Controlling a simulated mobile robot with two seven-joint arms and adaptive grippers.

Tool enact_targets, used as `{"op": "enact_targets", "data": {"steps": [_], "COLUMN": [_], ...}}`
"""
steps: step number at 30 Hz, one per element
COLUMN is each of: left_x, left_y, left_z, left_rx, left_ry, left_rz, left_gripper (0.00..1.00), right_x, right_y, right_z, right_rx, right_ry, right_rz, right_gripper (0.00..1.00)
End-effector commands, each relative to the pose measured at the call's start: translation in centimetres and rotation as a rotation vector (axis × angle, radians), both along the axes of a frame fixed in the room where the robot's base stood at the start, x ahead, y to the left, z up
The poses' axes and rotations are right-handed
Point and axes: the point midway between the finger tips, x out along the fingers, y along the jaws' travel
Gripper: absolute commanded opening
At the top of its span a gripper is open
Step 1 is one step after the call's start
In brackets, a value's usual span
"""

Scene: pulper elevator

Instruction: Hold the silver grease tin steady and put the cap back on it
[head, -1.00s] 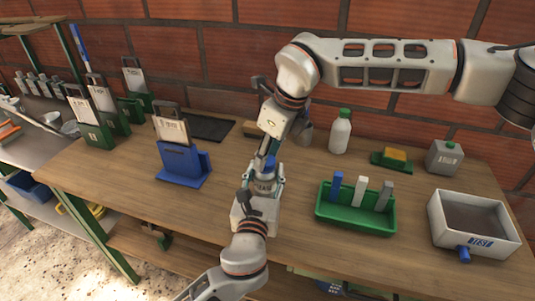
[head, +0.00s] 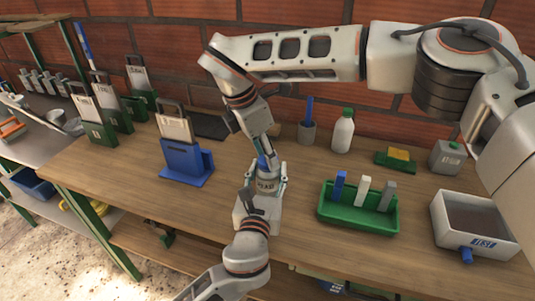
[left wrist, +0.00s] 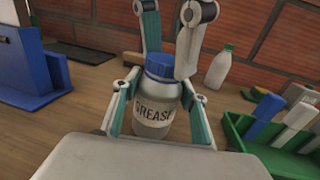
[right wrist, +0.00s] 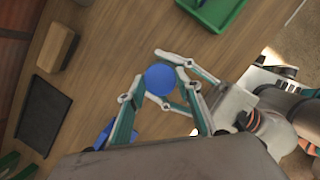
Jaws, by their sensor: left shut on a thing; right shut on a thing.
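The silver grease tin (head: 267,185) stands upright on the wooden bench, and its GREASE label faces the left wrist camera (left wrist: 153,113). My left gripper (left wrist: 158,112) is shut on the tin's body, one finger on each side. The blue cap (left wrist: 163,67) sits on top of the tin, level and touching it as far as I can see; the thread is hidden. My right gripper (head: 262,153) comes from above and is shut on the cap. In the right wrist view the round blue cap (right wrist: 160,79) lies between its fingertips.
A green tray (head: 357,213) with several blocks stands right of the tin. A blue holder (head: 186,163) stands left. A white bottle (head: 342,132) and a pen cup (head: 306,133) stand behind. A grey basin (head: 475,222) is far right. Bench between holder and tin is clear.

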Motion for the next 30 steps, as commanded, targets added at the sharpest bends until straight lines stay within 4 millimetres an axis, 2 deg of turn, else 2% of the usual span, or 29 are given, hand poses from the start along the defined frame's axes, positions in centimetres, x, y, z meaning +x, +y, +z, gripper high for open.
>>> {"op": "enact_targets", "data": {"steps": [3, 6, 9, 19, 21, 22, 30], "left_x": [0.02, 0.02, 0.02, 0.03, 0.03, 0.03, 0.02], "left_y": [0.07, 0.07, 0.07, 0.08, 0.08, 0.08, 0.06], "left_z": [-0.06, -0.06, -0.06, -0.07, -0.07, -0.07, -0.07], "left_rx": [0.001, 0.001, 0.001, 0.001, 0.001, 0.001, 0.001], "left_ry": [0.001, 0.001, 0.001, 0.001, 0.001, 0.001, 0.001], "left_rz": [0.001, 0.001, 0.002, 0.002, 0.002, 0.002, 0.001], "left_gripper": [0.0, 0.0, 0.0, 0.0, 0.0, 0.0, 0.0], "right_x": [0.23, 0.3, 0.27, 0.24, 0.24, 0.24, 0.27], "right_y": [0.1, 0.04, 0.08, 0.04, 0.04, 0.04, 0.05], "right_z": [-0.04, -0.04, -0.03, -0.04, -0.04, -0.04, -0.04], "right_rx": [0.0, 0.0, 0.001, 0.001, 0.001, 0.001, 0.001], "right_ry": [-0.001, -0.002, -0.001, 0.0, 0.001, 0.0, -0.001], "right_rz": [-0.262, -0.414, -0.496, -0.524, -0.523, -0.523, -0.521], "right_gripper": [0.28, 0.28, 0.28, 0.28, 0.47, 0.51, 0.51]}}
